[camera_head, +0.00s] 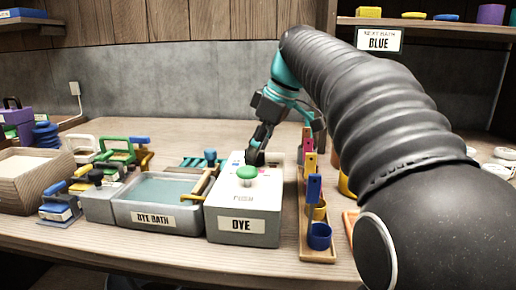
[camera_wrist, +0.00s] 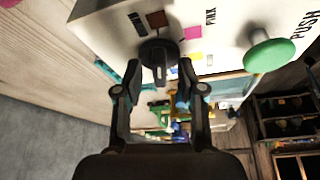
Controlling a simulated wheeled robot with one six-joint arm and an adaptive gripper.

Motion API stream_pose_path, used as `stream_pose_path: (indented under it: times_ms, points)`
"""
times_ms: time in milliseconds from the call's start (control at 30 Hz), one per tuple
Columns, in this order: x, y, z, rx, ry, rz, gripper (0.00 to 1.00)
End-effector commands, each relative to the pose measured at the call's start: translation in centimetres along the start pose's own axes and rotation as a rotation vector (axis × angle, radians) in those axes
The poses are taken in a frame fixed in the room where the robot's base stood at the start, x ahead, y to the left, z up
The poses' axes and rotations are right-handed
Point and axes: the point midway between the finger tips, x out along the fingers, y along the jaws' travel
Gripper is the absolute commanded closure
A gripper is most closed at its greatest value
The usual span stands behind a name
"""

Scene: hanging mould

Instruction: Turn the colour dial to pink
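The white DYE box (camera_head: 243,222) stands on the table, with a green push button (camera_head: 247,173) on top. In the wrist view the black colour dial (camera_wrist: 158,53) sits on its panel, ringed by colour patches. A pink patch (camera_wrist: 194,32) lies by the word PINK, and a brown patch (camera_wrist: 157,19) is beside it. I cannot tell which colour the dial points to. My gripper (camera_wrist: 160,75) has its fingers apart, one on each side of the dial's near end; contact is unclear. In the head view my gripper (camera_head: 257,152) is over the box's back and hides the dial.
A dye bath tray (camera_head: 160,217) stands left of the box. A wooden stand (camera_head: 318,253) with coloured tags and cups is close on its right. Clamps and a wooden bin (camera_head: 30,190) are at the left.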

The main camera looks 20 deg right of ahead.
Motion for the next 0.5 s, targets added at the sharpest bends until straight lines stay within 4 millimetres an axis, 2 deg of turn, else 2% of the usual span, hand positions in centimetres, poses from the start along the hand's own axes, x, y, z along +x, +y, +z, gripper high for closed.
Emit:
stream_pose_path:
  times_ms: [200, 267, 367, 500]
  points:
    - [0.0, -0.01, -0.02, 0.0, 0.0, 0.0, 0.6]
    - [0.0, -0.01, -0.02, 0.0, 0.0, 0.0, 0.73]
    - [-0.01, -0.01, -0.02, 0.0, 0.0, 0.0, 0.98]
    - [0.0, -0.02, -0.02, 0.0, 0.0, 0.0, 1.0]
